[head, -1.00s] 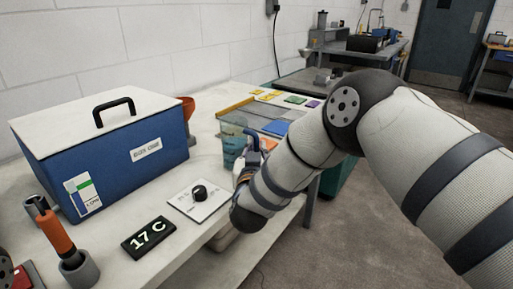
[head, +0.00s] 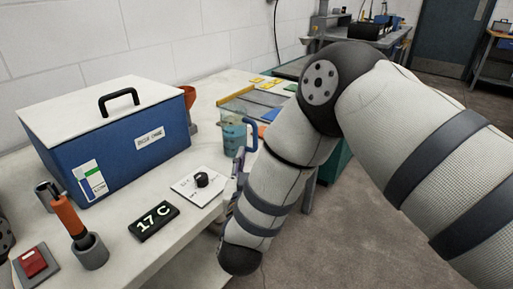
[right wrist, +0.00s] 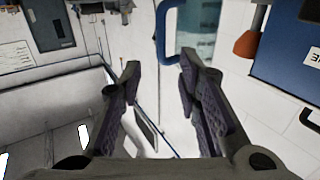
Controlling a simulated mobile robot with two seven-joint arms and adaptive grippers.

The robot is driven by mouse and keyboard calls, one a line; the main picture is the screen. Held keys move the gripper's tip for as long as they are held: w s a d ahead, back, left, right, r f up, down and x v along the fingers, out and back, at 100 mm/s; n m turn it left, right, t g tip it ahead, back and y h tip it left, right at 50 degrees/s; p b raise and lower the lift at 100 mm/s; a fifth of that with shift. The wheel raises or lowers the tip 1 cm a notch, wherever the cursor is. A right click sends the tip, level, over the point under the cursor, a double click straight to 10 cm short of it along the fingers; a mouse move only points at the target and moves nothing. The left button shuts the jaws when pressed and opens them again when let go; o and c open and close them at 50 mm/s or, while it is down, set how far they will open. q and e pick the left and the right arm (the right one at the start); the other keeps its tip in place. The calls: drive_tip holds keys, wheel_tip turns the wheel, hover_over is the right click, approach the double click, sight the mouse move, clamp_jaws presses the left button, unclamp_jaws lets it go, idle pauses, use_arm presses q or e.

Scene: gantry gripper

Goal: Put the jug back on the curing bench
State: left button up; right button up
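The jug (head: 234,138) is clear with bluish contents and a blue handle. It stands upright on the pale curing bench (head: 180,228), near the front edge, behind the dial plate. In the right wrist view the jug (right wrist: 201,32) is at top centre, its handle on the left side. My right gripper (right wrist: 160,68) is open, with nothing between its fingers, and apart from the jug. In the head view my right gripper (head: 235,178) is mostly hidden by its own arm, in front of the jug at the bench's edge. My left gripper is not in view.
A blue lidded box (head: 120,145) stands left of the jug. A dial plate (head: 200,182), a 17 C display (head: 153,222), an orange-handled tool in a holder (head: 75,225) and a red button (head: 33,262) lie along the front. An orange funnel-like thing (head: 190,98) is behind the box.

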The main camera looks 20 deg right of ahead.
drive_tip(key=s+d+f+n+g+y, duration=0.25)
drive_tip(key=s+f+g, duration=0.25)
drive_tip(key=s+f, duration=0.7)
drive_tip(key=s+d+f+n+g+y, duration=0.1)
drive_tip(key=s+d+f+g+y, duration=0.3)
drive_tip(key=s+f, duration=0.7)
drive_tip(key=s+d+f+g, duration=0.1)
drive_tip(key=s+g, duration=0.4)
drive_tip(key=s, duration=0.6)
drive_tip(key=s+d+f+g, duration=0.1)
drive_tip(key=s+g, duration=0.4)
drive_tip(key=s, duration=0.7)
drive_tip(key=shift+s+d+f, duration=0.15)
drive_tip(key=shift+s+f, duration=0.1)
drive_tip(key=shift+f, duration=0.5)
